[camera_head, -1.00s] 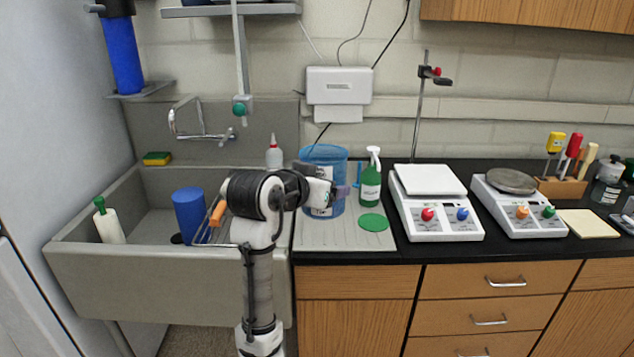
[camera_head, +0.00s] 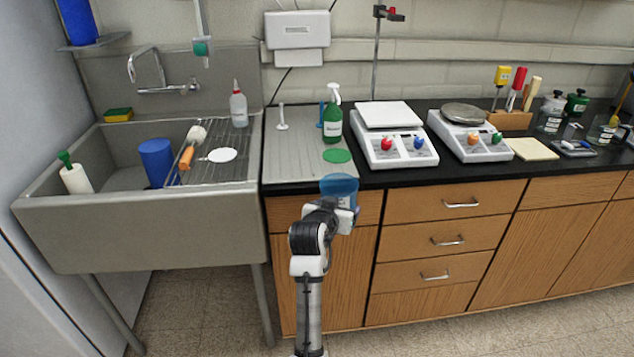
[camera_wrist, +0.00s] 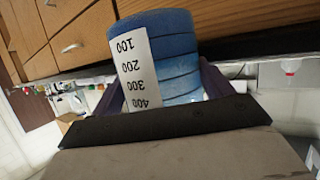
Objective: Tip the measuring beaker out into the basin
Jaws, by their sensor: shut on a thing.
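The blue measuring beaker (camera_head: 341,188) is in my gripper (camera_head: 346,210), in front of the counter's drawers and a little below the counter top. In the wrist view the beaker (camera_wrist: 178,62) sits between the two fingers of my gripper (camera_wrist: 165,95), with a white scale strip reading 100 to 400. The scale looks inverted in that view. The beaker's contents cannot be seen. The grey basin (camera_head: 140,235) stands to the left of the counter, apart from my gripper. A blue cylinder (camera_head: 156,162) and a white bottle with a green top (camera_head: 75,178) are in the basin.
A wire rack (camera_head: 215,172) with a brush (camera_head: 188,155) and white disc (camera_head: 222,155) covers the basin's right part. A spray bottle (camera_head: 332,122), green disc (camera_head: 337,156) and two scales (camera_head: 392,148) stand on the counter. The faucet (camera_head: 150,70) overhangs the basin's back.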

